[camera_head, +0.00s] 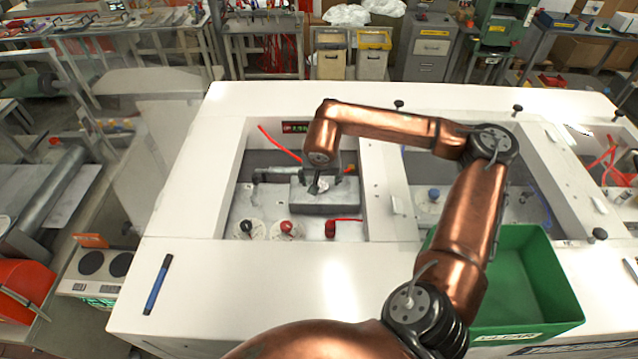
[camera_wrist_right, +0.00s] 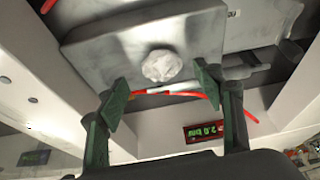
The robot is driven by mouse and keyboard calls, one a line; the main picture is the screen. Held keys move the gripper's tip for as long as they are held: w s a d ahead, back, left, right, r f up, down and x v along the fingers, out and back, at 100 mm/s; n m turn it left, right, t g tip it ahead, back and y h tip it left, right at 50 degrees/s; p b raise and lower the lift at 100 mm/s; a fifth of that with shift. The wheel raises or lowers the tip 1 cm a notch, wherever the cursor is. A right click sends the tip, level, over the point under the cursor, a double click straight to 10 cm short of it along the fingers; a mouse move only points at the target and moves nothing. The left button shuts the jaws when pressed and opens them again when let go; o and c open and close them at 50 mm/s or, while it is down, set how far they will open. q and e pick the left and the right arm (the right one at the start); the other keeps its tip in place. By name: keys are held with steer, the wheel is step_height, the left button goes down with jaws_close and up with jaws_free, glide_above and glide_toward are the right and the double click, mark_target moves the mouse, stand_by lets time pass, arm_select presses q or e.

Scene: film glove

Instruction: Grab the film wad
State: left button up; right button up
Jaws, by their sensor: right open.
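The film wad (camera_wrist_right: 162,65) is a small crumpled whitish ball on the flat face of a grey block (camera_wrist_right: 120,40) in the right wrist view. In the head view the wad shows as a small pale patch (camera_head: 324,187) on the block in the left recess, partly hidden by my gripper. My right gripper (camera_wrist_right: 161,88) is open. Its green-padded fingertips are on either side of the wad's line, short of it, with nothing between them. In the head view the right gripper (camera_head: 328,180) hangs over the block. My left gripper is not in view.
The white counter (camera_head: 230,275) has recesses with raised walls. Red, black and other knobs (camera_head: 286,228) stand in front of the block. Red cables (camera_head: 280,144) cross the recess. A green bin (camera_head: 540,270) stands right; a blue pen (camera_head: 158,285) lies left.

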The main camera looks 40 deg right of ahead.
mark_target(320, 182)
steer(key=x, duration=0.3)
steer(key=shift+w+d+r, duration=0.1)
steer(key=shift+w+r, duration=0.1)
steer(key=shift+w, duration=0.05)
steer(key=shift+f, duration=0.4)
steer(key=c, duration=0.9)
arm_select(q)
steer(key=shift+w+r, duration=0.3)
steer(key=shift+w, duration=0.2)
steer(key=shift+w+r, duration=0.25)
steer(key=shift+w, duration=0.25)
arm_select(e)
steer(key=shift+c, duration=0.2)
